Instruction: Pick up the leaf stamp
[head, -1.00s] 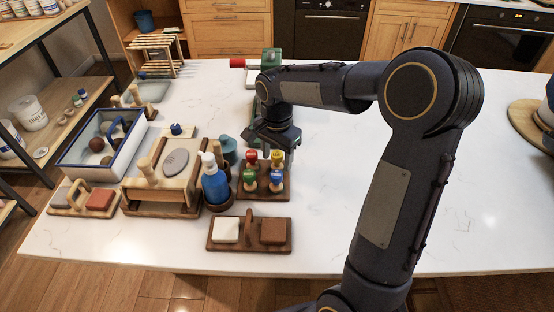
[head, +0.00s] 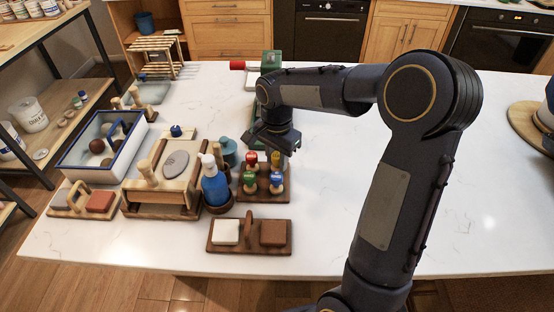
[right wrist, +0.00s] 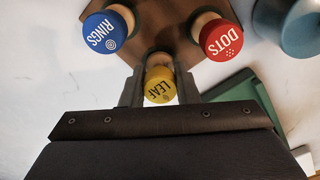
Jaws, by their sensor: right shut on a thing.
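The leaf stamp has a yellow cap marked LEAF (right wrist: 160,86) and a wooden neck. Its yellow top also shows in the head view (head: 276,156), at the back right of a dark wooden stamp holder (head: 262,195). My right gripper (right wrist: 158,92) is shut on the leaf stamp, one finger on each side of the cap. It reaches in from above and behind in the head view (head: 275,148). I cannot tell whether the stamp is raised from the holder. My left gripper is not in view.
A red DOTS stamp (right wrist: 221,40), a blue RINGS stamp (right wrist: 106,38) and a green stamp (head: 249,178) stand close by in the holder. A blue bottle (head: 214,187) stands left of it. A wooden pad tray (head: 249,248) lies in front.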

